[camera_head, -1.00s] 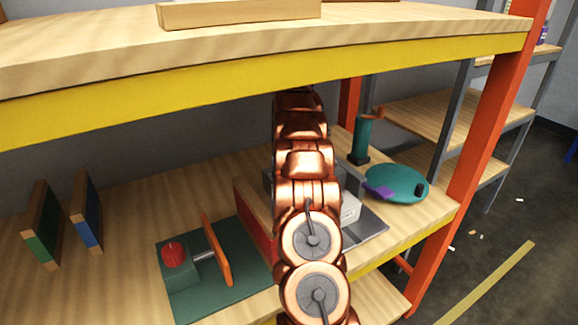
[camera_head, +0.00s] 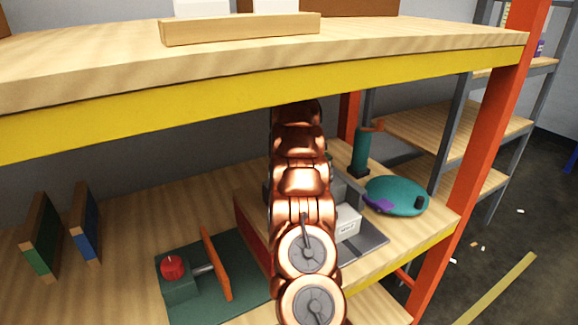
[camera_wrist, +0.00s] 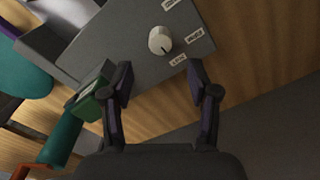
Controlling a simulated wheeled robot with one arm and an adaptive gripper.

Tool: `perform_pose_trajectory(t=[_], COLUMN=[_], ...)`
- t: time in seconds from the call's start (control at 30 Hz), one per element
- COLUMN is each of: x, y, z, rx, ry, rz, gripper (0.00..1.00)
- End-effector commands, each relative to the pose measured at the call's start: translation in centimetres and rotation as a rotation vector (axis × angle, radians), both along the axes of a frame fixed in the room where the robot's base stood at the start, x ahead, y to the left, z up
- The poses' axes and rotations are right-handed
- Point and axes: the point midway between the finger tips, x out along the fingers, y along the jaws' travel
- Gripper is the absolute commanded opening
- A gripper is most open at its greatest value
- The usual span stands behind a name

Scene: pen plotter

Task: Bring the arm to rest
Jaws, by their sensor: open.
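My copper-coloured arm (camera_head: 303,180) stands in front of the shelf bay in the head view and hides part of the middle shelf. My gripper is hidden behind it in that view. In the wrist view my gripper (camera_wrist: 160,85) has its two dark fingers spread apart, with nothing between them. Beyond the fingertips is a grey box (camera_wrist: 125,50) with a round white knob (camera_wrist: 160,41) and several small white labels. A green block (camera_wrist: 92,95) shows just left of the left finger; I cannot tell whether they touch.
The upper shelf's yellow edge (camera_head: 200,88) runs above my arm. On the middle shelf are a green fixture with a red knob (camera_head: 173,267), an orange plate (camera_head: 216,262), a teal disc (camera_head: 397,194) and a teal post with crank (camera_head: 361,148). Two framed panels (camera_head: 86,222) stand at left.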

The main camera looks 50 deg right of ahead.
Motion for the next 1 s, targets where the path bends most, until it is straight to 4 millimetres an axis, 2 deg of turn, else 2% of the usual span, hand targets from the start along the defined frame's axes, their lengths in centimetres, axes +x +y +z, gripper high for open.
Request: perform_pose_trajectory(t=[0.77,1.0], x=[-0.06,0.39], y=[0.07,0.87], z=[0.46,0.05], rx=[0.001,-0.047], ry=[0.001,-0.005], rz=[0.001,0.058], gripper=[0.60,0.60])
